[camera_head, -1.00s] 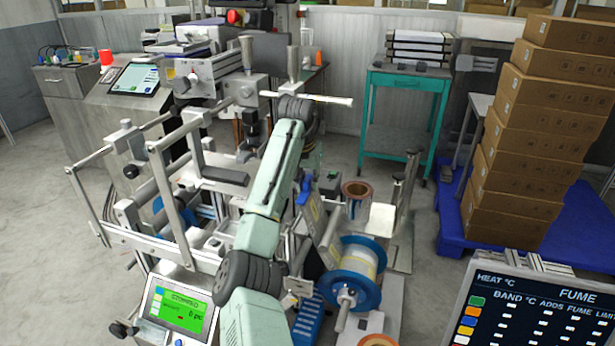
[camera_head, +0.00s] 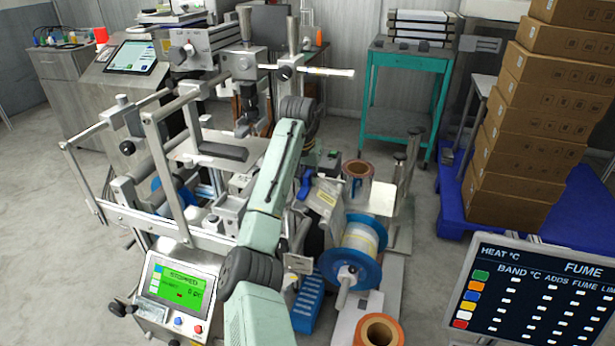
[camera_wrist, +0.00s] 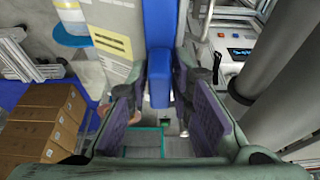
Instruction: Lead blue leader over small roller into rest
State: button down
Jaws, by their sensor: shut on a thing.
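In the wrist view my gripper (camera_wrist: 165,112) is closed around a blue strip, the blue leader (camera_wrist: 159,35), which runs from the top edge down between the two dark finger pads. Its lower end has a short blue block (camera_wrist: 160,88) between the fingers. In the head view my green arm hides the gripper. A small blue piece (camera_head: 304,184) shows just right of the arm; I cannot tell whether it is the leader. I cannot make out which part is the small roller or the rest.
A blue-flanged reel (camera_head: 358,252) stands right of the arm, with an orange-edged roll (camera_head: 379,331) in front and another roll (camera_head: 357,171) behind. A metal frame with rollers (camera_head: 150,190) and a green screen (camera_head: 172,283) are left. A box stack (camera_head: 530,130) stands right.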

aim_at(307, 188)
jog(key=shift+f, duration=0.95)
jog(key=shift+s+f, duration=0.25)
jog(key=shift+f, duration=0.5)
dwell(0.4)
jog(key=c, duration=1.7)
grip_release()
jog(key=o, duration=0.4)
jog(key=shift+w+f, duration=0.1)
jog(key=shift+f, duration=0.1)
jog(key=shift+c, duration=0.2)
jog(key=shift+w+r, duration=0.1)
jog(key=shift+r, duration=0.2)
jog(key=shift+r, duration=0.5)
jog(key=v, duration=1.1)
